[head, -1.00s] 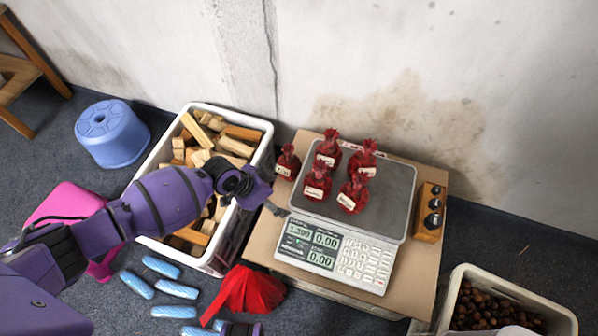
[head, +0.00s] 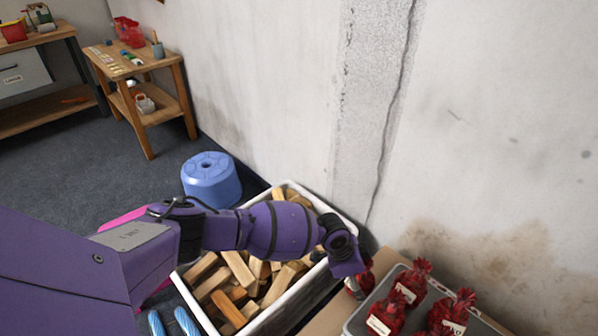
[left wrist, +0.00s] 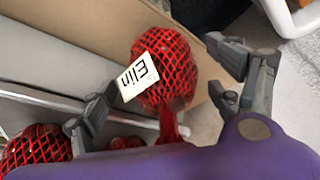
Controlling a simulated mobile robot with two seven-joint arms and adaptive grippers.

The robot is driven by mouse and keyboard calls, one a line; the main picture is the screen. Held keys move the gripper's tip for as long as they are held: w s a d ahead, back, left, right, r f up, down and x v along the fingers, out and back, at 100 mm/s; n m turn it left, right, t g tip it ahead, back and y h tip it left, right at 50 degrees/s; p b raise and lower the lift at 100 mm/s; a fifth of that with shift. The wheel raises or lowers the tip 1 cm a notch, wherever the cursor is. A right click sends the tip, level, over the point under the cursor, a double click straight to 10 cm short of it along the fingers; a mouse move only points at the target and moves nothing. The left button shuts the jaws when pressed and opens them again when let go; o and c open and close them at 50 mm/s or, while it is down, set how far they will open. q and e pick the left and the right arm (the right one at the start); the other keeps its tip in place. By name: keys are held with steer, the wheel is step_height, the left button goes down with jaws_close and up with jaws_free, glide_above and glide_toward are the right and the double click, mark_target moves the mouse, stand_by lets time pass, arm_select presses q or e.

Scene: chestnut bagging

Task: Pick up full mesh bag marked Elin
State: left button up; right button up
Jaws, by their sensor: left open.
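The full red mesh bag marked Elin (left wrist: 165,68) lies between the fingers of my left gripper (left wrist: 162,66) in the left wrist view. Its white label reads "Elin", and its gathered neck points towards the wrist. The fingers are open on either side of it, and I cannot tell whether they touch it. In the head view, my left gripper (head: 346,262) is over the left edge of the scale area. It partly hides a red bag (head: 364,284) there. My right gripper is not in view.
A white crate of wood blocks (head: 185,295) is under my left forearm. A blue stool (head: 211,180) and a wooden table (head: 140,70) are farther back. The wall is close behind.

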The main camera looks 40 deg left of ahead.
arm_select(q)
steer(key=shift+w+d+f, duration=0.25)
steer(key=shift+w+f, duration=0.1)
steer(key=shift+f, duration=0.15)
steer(key=shift+r, duration=0.15)
steer(key=c, duration=1.5)
